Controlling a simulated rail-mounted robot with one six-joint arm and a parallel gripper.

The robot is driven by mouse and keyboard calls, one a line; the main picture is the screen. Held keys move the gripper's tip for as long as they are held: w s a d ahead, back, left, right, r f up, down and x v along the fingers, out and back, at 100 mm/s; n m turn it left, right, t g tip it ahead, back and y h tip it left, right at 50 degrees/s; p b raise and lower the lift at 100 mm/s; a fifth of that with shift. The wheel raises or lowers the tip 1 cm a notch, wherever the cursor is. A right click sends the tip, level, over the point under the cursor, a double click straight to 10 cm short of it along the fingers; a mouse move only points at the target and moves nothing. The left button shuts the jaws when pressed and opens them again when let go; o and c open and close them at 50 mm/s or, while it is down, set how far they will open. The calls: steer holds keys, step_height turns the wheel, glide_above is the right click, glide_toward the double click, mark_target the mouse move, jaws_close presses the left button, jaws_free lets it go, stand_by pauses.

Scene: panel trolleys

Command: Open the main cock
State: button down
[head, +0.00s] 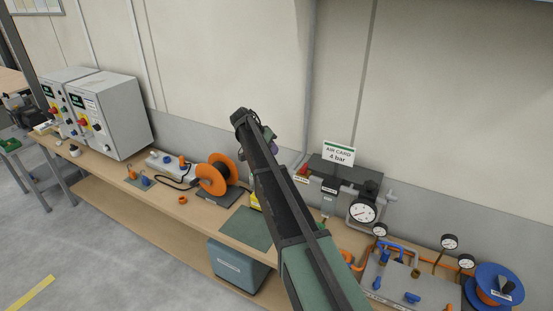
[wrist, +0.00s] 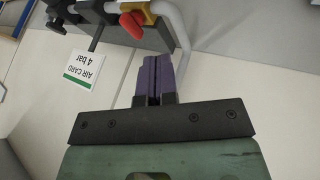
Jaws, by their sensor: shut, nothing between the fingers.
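A red lever (wrist: 132,23) on a brass valve body (wrist: 150,9) shows at the top of the wrist view, beside a bent grey pipe; it looks like the main cock. In the head view a small red part (head: 304,171) shows at the left end of the air unit, partly hidden by my arm. My gripper (wrist: 153,62) is shut and empty, its purple fingers together, pointing towards the pipe and apart from the lever. In the head view only a bit of the gripper (head: 268,142) shows behind my arm.
The "AIR CARD 4 bar" sign (head: 338,153) stands above the dark air unit with a large gauge (head: 363,213). Smaller gauges, a blue-handled panel (head: 412,285) and a blue reel (head: 492,287) lie to the right. An orange reel (head: 214,176) and grey control boxes (head: 108,112) stand left.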

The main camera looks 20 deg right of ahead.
mark_target(299, 172)
steer(key=b+x, duration=0.3)
steer(key=x, duration=0.1)
steer(key=b+x, duration=0.4)
steer(key=x, duration=0.1)
steer(key=shift+a+f, duration=0.1)
steer(key=shift+f, duration=0.4)
steer(key=s+d, duration=0.1)
steer(key=s+d+r, duration=0.1)
steer(key=shift+s+d+p, duration=0.2)
steer(key=shift+s+p, duration=0.1)
steer(key=shift+s, duration=0.1)
steer(key=shift+d, duration=0.15)
steer(key=shift+s+n, duration=0.1)
steer(key=shift+n, duration=0.2)
